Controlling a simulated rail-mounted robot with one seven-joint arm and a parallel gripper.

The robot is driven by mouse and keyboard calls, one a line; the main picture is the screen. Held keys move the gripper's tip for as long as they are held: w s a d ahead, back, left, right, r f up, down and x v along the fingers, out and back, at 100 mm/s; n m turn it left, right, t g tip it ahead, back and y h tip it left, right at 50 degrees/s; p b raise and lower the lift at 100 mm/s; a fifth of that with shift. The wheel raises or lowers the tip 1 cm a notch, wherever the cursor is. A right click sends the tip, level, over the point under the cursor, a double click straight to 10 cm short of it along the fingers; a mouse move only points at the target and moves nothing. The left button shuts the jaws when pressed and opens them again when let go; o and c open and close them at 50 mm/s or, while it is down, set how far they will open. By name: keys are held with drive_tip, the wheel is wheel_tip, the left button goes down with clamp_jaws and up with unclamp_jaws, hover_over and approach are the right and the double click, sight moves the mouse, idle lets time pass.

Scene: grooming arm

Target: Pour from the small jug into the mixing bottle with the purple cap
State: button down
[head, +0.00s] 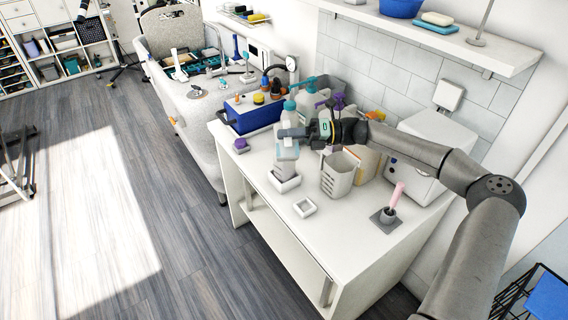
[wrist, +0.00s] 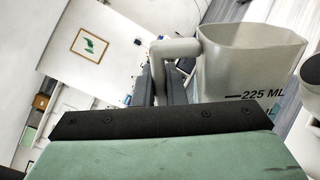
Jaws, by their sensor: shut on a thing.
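The small jug (wrist: 250,62) is in the wrist view, pale and translucent, with a handle (wrist: 176,47) and a "225 ML" mark. My gripper (wrist: 155,84) is shut on its handle. In the head view my gripper (head: 296,133) is over the left part of the counter, above a white square holder (head: 284,183). A pale vessel (head: 287,152) shows just below the fingers, but I cannot clearly separate jug from bottle there. A purple cap-like piece (head: 241,144) sits on the counter to the left. The mixing bottle is not clearly identifiable, and the jug's contents are hidden.
Pump bottles (head: 311,98) and a blue box (head: 250,113) stand behind. A small white square dish (head: 305,207) and a pink-handled tool in a grey stand (head: 389,208) are nearer. The front counter has free room.

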drive_tip(key=shift+w, duration=0.1)
drive_tip(key=shift+w+r+m, duration=0.1)
drive_tip(key=shift+w+m, duration=0.1)
drive_tip(key=shift+m, duration=0.3)
drive_tip(key=shift+w+m, duration=0.2)
drive_tip(key=shift+m, duration=0.1)
idle(0.8)
drive_tip(key=s+n, duration=0.1)
drive_tip(key=n, duration=0.1)
drive_tip(key=shift+s+r+n, duration=0.35)
drive_tip(key=shift+r+n, duration=0.05)
drive_tip(key=shift+f, duration=0.1)
